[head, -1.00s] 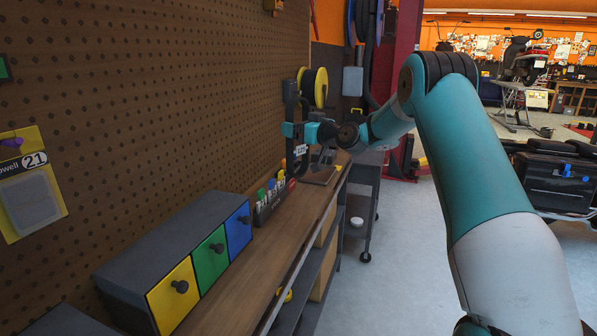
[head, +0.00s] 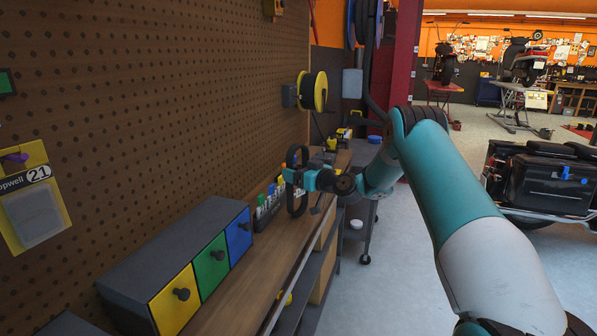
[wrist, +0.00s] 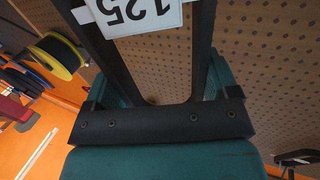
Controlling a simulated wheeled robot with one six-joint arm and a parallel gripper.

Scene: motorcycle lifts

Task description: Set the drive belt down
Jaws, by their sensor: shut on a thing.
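The drive belt (head: 297,212) is a narrow black loop that hangs upright over the bench in the head view. My gripper (head: 294,177) is shut on it, with parts of the loop showing above and below the jaws. The belt's lower end is at or just above the wooden bench top (head: 243,292); I cannot tell whether it touches.
A grey drawer unit (head: 172,235) with yellow, green and blue fronts stands at the near end of the bench. A rack of colour-topped items (head: 268,205) stands left of the belt. A pegboard (head: 150,100) walls the left side. A yellow reel (head: 320,92) hangs beyond.

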